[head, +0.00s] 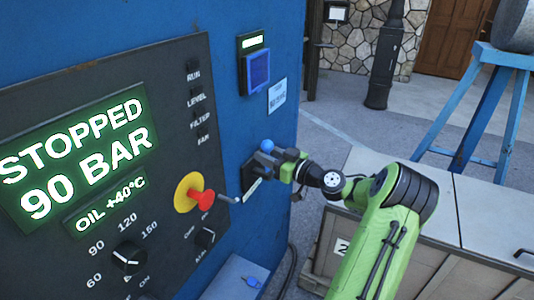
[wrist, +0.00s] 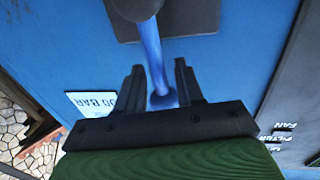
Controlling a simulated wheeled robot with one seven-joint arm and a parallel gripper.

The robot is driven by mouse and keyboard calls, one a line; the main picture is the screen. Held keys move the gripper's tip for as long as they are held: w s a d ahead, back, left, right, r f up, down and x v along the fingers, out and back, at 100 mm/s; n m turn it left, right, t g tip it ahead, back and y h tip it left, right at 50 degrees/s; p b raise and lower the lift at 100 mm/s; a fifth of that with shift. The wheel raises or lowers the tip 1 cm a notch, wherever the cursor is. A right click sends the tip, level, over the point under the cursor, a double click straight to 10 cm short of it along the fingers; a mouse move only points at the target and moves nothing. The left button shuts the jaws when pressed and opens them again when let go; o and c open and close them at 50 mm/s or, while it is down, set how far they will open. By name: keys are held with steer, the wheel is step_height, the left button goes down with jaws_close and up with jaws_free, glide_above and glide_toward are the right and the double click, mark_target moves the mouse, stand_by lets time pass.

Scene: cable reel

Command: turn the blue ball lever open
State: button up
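The lever's blue ball (head: 267,145) shows just above my gripper (head: 272,163) in the head view, beside the dark plate on the blue cabinet's side. In the wrist view the blue lever arm (wrist: 152,55) runs down from a round hub (wrist: 135,8) on a dark plate. It passes between the two dark fingertips of my gripper (wrist: 156,72), which stand apart on either side with gaps to the lever.
The blue cabinet holds a control panel (head: 100,255) reading STOPPED 90 BAR, with a red knob on a yellow disc (head: 200,198) left of my gripper. A pale-topped bench (head: 400,165) stands at right.

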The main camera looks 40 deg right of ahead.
steer(key=shift+w, duration=0.15)
jaws_close()
